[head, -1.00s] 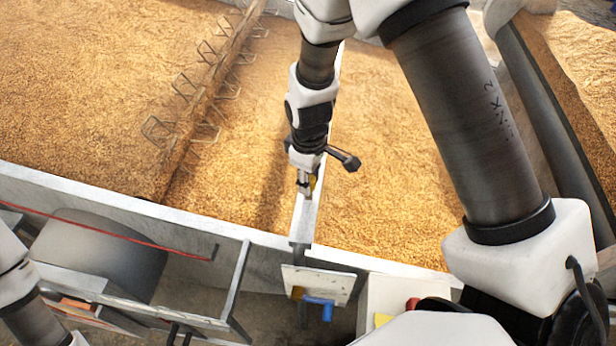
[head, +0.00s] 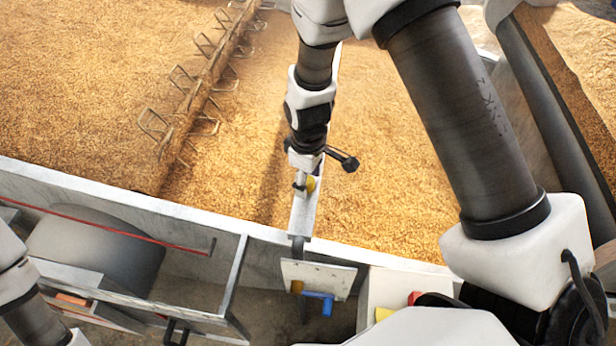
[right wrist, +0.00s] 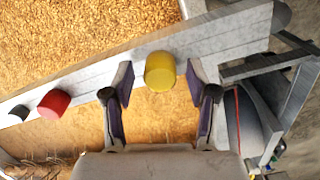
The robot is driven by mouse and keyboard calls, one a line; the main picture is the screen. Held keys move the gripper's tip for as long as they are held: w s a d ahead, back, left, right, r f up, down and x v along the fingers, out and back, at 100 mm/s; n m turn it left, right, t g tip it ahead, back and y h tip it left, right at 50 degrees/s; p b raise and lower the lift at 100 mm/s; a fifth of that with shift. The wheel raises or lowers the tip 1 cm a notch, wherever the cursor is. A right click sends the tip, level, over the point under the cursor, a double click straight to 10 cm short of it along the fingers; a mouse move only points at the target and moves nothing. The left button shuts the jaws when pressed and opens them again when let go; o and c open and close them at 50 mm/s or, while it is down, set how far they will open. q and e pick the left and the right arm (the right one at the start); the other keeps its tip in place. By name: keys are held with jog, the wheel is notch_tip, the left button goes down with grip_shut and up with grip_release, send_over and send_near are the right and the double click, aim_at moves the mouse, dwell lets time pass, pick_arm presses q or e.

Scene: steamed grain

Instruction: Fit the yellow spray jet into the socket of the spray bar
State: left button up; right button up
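The yellow spray jet (right wrist: 160,71) sits at the pale metal spray bar (right wrist: 85,75) in the right wrist view. The head view shows the right gripper (head: 303,184) over the near part of the bar (head: 304,213). The jet's far end is hidden, so how deep it sits in a socket cannot be seen. My left gripper is not in view.
A red jet (right wrist: 53,102) and a dark one (right wrist: 18,112) stand farther along the bar. Grain (head: 385,150) lies on both sides. A row of wire loops (head: 205,95) lies to the left.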

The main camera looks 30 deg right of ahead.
notch_tip(320, 180, up, 12)
dwell(0.6)
dwell(0.5)
